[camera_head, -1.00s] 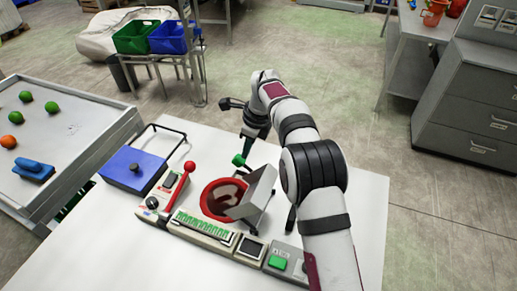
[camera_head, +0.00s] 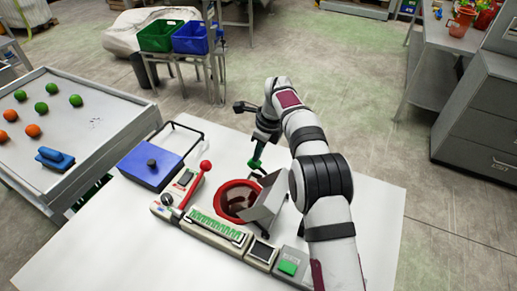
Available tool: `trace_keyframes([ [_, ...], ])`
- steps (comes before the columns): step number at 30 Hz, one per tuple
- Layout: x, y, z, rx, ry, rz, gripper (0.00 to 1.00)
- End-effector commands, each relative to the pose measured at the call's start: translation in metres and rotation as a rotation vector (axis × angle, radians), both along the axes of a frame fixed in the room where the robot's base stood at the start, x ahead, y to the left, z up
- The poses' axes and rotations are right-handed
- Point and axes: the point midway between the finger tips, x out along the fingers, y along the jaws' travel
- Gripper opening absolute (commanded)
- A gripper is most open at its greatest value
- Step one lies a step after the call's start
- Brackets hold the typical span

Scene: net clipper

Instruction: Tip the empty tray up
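The grey tray (camera_head: 267,196) stands steeply tilted on the white table, beside and partly over a red-rimmed round opening (camera_head: 228,208). No contents show on its visible faces, but its inside is partly turned away. My gripper (camera_head: 258,152) points down behind the tray's upper end. A green knob-like piece (camera_head: 254,164) is right at its fingertips. The fingers are small and dark here, so I cannot tell whether they are open, or shut on the green piece.
On the white table (camera_head: 110,245) are a blue-lidded box (camera_head: 150,168), a red-knobbed lever (camera_head: 205,167), and a control strip with a green button (camera_head: 288,268). A grey bin (camera_head: 75,115) with green and orange balls and a blue object stands left. The front left tabletop is clear.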

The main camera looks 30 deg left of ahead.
Motion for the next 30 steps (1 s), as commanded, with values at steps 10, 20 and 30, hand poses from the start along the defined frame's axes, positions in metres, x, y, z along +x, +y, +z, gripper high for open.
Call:
trace_keyframes([
  [10, 0.0, -0.019, 0.052, 0.004, -0.004, 0.003, 0.0],
  [20, 0.001, -0.011, 0.119, 0.0, -0.003, 0.002, 0.0],
  [30, -0.001, -0.01, 0.132, 0.001, 0.0, 0.0, 0.0],
])
